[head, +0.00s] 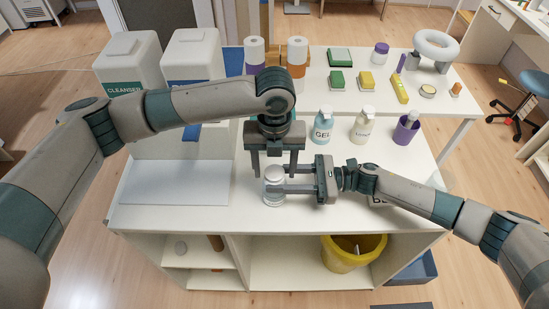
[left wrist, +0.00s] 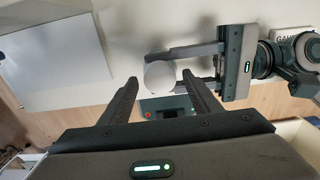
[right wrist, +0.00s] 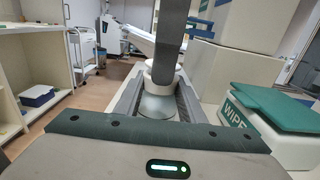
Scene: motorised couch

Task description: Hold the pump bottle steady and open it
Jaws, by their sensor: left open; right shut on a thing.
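The pump bottle (head: 273,197) is a small clear and white container with a round white top, upright near the counter's front edge. My right gripper (head: 279,180) comes from the right and is shut on its sides. The white top (left wrist: 160,75) shows in the left wrist view between the right fingers, and the bottle (right wrist: 157,104) shows between them in the right wrist view. My left gripper (head: 273,174) points down over the bottle, open, with a fingertip on either side of the top. Whether the left fingers touch it I cannot tell.
A white panel (head: 175,183) lies on the left. A yellow bucket (head: 350,258) is on the shelf below. Large cleanser containers (head: 130,62) stand back left.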

